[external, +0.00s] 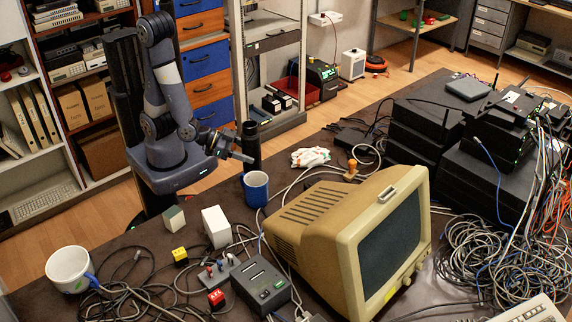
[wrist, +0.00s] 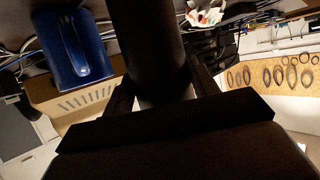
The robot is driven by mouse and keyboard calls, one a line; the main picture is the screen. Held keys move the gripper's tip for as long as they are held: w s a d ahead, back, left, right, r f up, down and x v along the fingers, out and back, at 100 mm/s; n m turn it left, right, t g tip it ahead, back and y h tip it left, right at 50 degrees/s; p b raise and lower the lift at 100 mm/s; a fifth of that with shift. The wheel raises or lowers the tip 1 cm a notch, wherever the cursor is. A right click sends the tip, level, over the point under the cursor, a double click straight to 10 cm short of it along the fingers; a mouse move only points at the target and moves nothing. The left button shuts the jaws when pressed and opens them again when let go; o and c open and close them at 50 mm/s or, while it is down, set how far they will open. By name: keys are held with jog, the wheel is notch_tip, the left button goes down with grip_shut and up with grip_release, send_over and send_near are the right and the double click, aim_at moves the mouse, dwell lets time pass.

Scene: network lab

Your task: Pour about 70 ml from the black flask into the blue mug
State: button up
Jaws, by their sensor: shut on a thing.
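The black flask (external: 251,146) is upright in the external view, just behind the blue mug (external: 256,191). My gripper (external: 246,157) is shut on the flask. In the wrist view the flask (wrist: 148,50) runs up from between the two jaws (wrist: 155,100). The blue mug stands on the dark table with its opening up. It also shows in the wrist view (wrist: 72,48), to the left of the flask and apart from it. What is inside the mug and the flask cannot be seen.
A beige monitor (external: 340,240) stands right of the mug. A white box (external: 217,227), a green-white block (external: 174,219) and a white mug (external: 70,269) are to the left. A crumpled cloth (external: 310,157) lies behind. Cables cover much of the table (external: 130,240).

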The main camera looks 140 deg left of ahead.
jog(key=shift+r+p, duration=0.25)
jog(key=shift+p, duration=0.25)
jog(key=p, duration=0.1)
jog(key=m+g+p, duration=0.1)
jog(key=p, duration=0.1)
jog(key=shift+r+m+p, duration=0.25)
jog(key=shift+m+p, duration=0.05)
jog(key=shift+m+g+y+p, duration=0.4)
jog(key=shift+m+g+p, duration=0.15)
jog(key=shift+p, duration=0.65)
jog(key=m+p, duration=0.1)
jog(key=m+g+p, duration=0.1)
jog(key=p, duration=0.1)
jog(key=shift+w+d+f+g+y, duration=0.15)
jog(key=shift+w+f+g+y, duration=0.1)
jog(key=shift+f+y, duration=0.15)
jog(key=shift+s+a+f+m+g+y+p, duration=0.2)
jog(key=shift+s+f+m+g+y+p, duration=0.1)
jog(key=shift+f+m+g+p, duration=0.25)
jog(key=shift+s+a+f+m+g+y+p, duration=0.15)
jog(key=shift+s+f+m+g+y+p, duration=0.15)
jog(key=shift+m, duration=0.3)
jog(key=r+m+p, duration=0.1)
jog(key=r+m+g+y+p, duration=0.1)
jog(key=p, duration=0.1)
jog(key=shift+s+a, duration=0.2)
jog(key=shift+s, duration=0.05)
jog(key=shift+w+d+r+m+g+y+p, duration=0.25)
jog(key=shift+r+p, duration=0.2)
jog(key=shift+p, duration=0.45)
